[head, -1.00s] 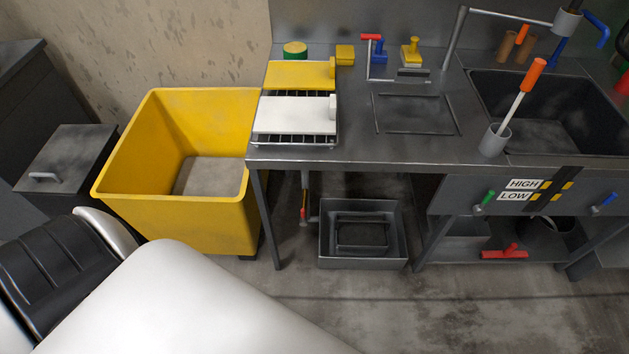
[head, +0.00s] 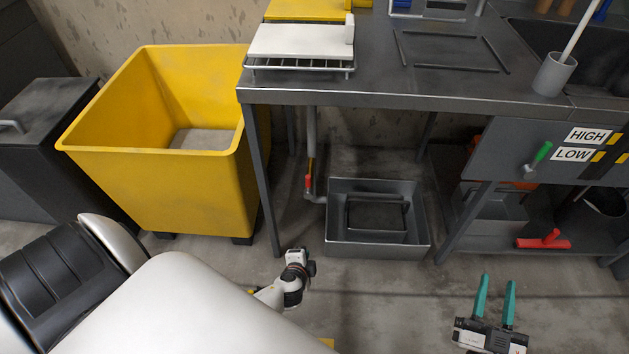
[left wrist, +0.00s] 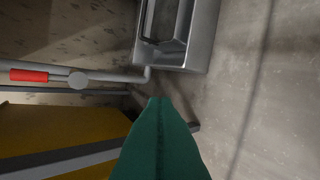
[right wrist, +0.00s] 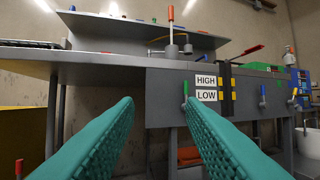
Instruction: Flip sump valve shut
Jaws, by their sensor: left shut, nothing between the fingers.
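The sump valve's red lever (head: 308,183) is on the drain pipe (head: 311,135) under the left end of the steel bench. It points roughly along the upright pipe. In the left wrist view the red lever (left wrist: 29,76) lies at the left, along the grey pipe. My left gripper (head: 300,262) is low, in front of and below the valve, apart from it. Its teal fingers (left wrist: 160,100) are shut with nothing between them. My right gripper (head: 497,280) is open and empty, low in front of the bench at the right, well away from the valve.
A grey sump tray (head: 377,245) stands on the floor right of the valve. A yellow bin (head: 150,180) is left of it, beside the bench leg (head: 262,185). A HIGH/LOW panel with a green lever (head: 541,153) is at the right. The floor in front is clear.

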